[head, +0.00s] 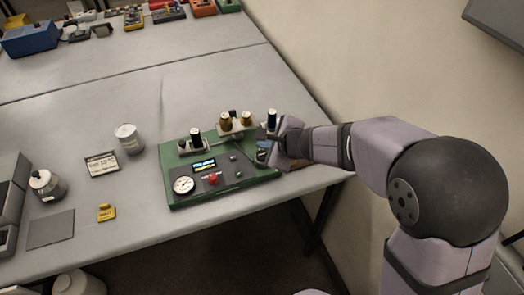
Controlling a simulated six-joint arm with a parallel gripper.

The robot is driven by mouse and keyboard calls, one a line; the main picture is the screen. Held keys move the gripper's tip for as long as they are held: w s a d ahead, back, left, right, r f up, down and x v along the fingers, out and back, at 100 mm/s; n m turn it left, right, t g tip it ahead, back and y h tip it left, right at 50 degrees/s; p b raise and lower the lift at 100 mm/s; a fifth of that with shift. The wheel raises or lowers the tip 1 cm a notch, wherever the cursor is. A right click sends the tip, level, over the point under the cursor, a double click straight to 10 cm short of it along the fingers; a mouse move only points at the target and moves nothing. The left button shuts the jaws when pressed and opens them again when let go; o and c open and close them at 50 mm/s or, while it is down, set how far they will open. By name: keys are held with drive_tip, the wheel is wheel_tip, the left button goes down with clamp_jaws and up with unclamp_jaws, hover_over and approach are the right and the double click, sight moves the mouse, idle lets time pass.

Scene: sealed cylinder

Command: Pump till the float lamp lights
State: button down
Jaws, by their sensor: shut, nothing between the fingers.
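A green-based panel (188,202) sits near the table's front right edge. It carries a white round gauge (183,185), a red knob (213,179), a small lit display (204,165) and small grey parts. Behind these stand a black-topped post (196,137) at the left, two brass cylinders (226,122) in the middle, and another black-topped post (271,119) at the right. My gripper (265,150) is shut and empty at the panel's right end, just in front of the right post. I cannot tell whether it touches anything. I cannot pick out the float lamp or whether it is lit.
A grey can (129,138), a label card (102,164), a yellow piece (106,212), a dark mat (51,229) and a capped jar (47,186) lie to the left. Coloured boxes (30,39) line the far table. A wall rises close at the right.

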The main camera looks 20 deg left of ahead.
sight(264, 157)
drive_tip(key=shift+r+p, duration=1.3)
drive_tip(key=shift+r, duration=0.5)
